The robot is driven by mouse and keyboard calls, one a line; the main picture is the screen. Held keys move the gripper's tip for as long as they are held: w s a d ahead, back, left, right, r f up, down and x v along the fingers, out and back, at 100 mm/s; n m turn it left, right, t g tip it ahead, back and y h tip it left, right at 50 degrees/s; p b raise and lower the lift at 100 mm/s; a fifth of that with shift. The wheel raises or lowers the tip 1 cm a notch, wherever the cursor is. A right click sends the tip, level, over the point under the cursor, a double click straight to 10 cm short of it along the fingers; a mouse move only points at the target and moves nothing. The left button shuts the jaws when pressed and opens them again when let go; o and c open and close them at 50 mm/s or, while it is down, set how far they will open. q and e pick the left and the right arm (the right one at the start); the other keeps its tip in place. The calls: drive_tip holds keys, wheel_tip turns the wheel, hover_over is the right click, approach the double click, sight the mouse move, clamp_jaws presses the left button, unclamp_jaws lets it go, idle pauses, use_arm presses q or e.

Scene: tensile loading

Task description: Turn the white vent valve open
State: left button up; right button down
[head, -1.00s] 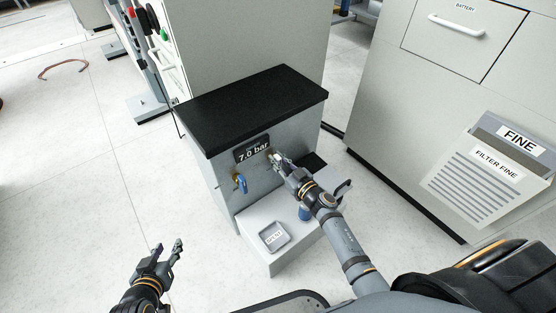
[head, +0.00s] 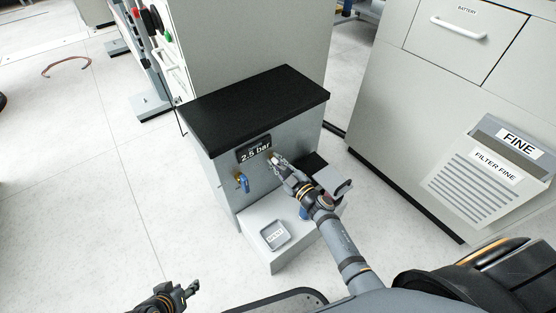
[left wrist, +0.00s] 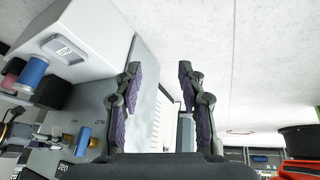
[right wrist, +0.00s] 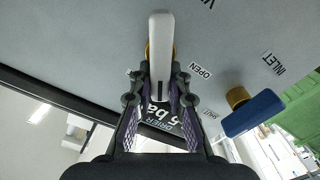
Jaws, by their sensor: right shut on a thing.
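The white vent valve handle (right wrist: 160,45) stands out between my right fingertips in the right wrist view, with brass showing behind it. My right gripper (head: 276,162) is shut on this handle at the front panel of the grey cabinet (head: 222,178). In the head view my gripper mostly hides the handle. An OPEN label (right wrist: 200,70) is just right of the handle in the right wrist view. The pressure display (head: 255,152) reads 2.5 bar. My left gripper (head: 190,290) is low at the left, away from the cabinet; the left wrist view shows it open and empty (left wrist: 159,75).
A blue valve handle (head: 242,183) is left of the vent valve, near an INLET label (right wrist: 273,63) in the right wrist view. A labelled grey tray (head: 274,235) sits on the cabinet's lower ledge. A white filter cabinet (head: 420,130) stands at right.

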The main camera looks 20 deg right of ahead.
drive_tip(key=n, duration=0.3)
drive_tip(key=shift+s+a+f+n, duration=0.1)
drive_tip(key=shift+a+f+n, duration=0.2)
drive_tip(key=shift+n, duration=0.1)
drive_tip(key=shift+a+f+n+b, duration=0.1)
drive_tip(key=shift+f+n+b, duration=0.15)
drive_tip(key=shift+n, duration=0.65)
use_arm(q)
drive_tip(key=w+a+r+t+b, duration=0.1)
drive_tip(key=w+r+t+b, duration=0.1)
drive_tip(key=w+r+t, duration=0.7)
drive_tip(key=shift+w+r+y, duration=0.3)
drive_tip(key=shift+w+r, duration=2.35)
drive_tip(key=shift+w, duration=0.05)
use_arm(e)
drive_tip(key=shift+s+a+f+n, duration=0.1)
drive_tip(key=shift+f+n, duration=0.1)
drive_tip(key=shift+n, duration=0.85)
drive_tip(key=shift+f+n, duration=0.15)
drive_tip(key=shift+n, duration=0.85)
drive_tip(key=shift+s+a+f+n, duration=0.1)
drive_tip(key=shift+f+n, duration=0.1)
drive_tip(key=shift+n, duration=0.85)
use_arm(q)
drive_tip(key=shift+a, duration=0.1)
use_arm(e)
drive_tip(key=c, duration=1.3)
unclamp_jaws()
drive_tip(key=shift+w, duration=0.1)
